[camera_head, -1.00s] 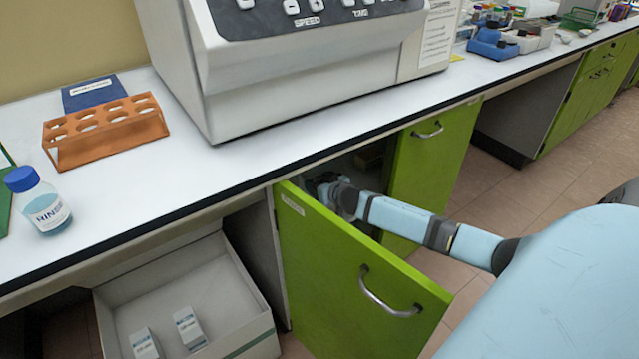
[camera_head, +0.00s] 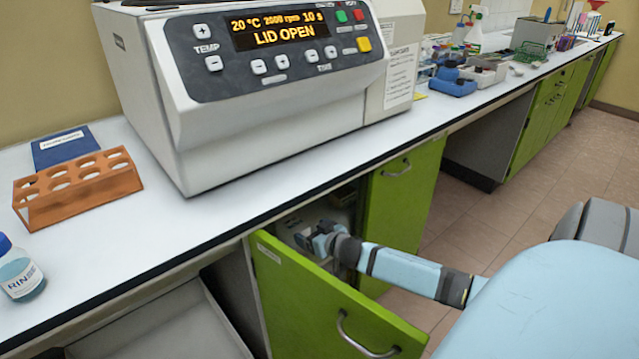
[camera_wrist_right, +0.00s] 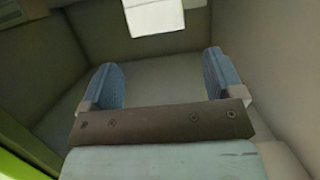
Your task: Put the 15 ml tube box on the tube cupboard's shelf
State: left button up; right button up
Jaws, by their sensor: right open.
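The tube cupboard (camera_head: 310,290) stands under the bench with its green door open. My right gripper (camera_head: 308,240) is inside the opening, behind the top of the door. In the right wrist view the gripper (camera_wrist_right: 163,82) is open, with nothing between its two blue-grey fingers. A small white box (camera_wrist_right: 154,17) sits ahead of the fingertips, apart from them, cut by the top edge of the view. It looks like the 15 ml tube box, but I cannot read a label. It stands on the cupboard's grey inner surface (camera_wrist_right: 160,60). My left gripper is not in view.
The open door's edge and handle (camera_head: 365,340) stick out beside my forearm. A second green door (camera_head: 402,200) is right of the opening. Above are the bench (camera_head: 220,205), a centrifuge (camera_head: 270,80) and an orange rack (camera_head: 78,190).

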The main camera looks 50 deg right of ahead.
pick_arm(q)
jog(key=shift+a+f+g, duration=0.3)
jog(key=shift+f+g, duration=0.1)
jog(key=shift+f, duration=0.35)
pick_arm(e)
jog(key=shift+v, duration=1.6)
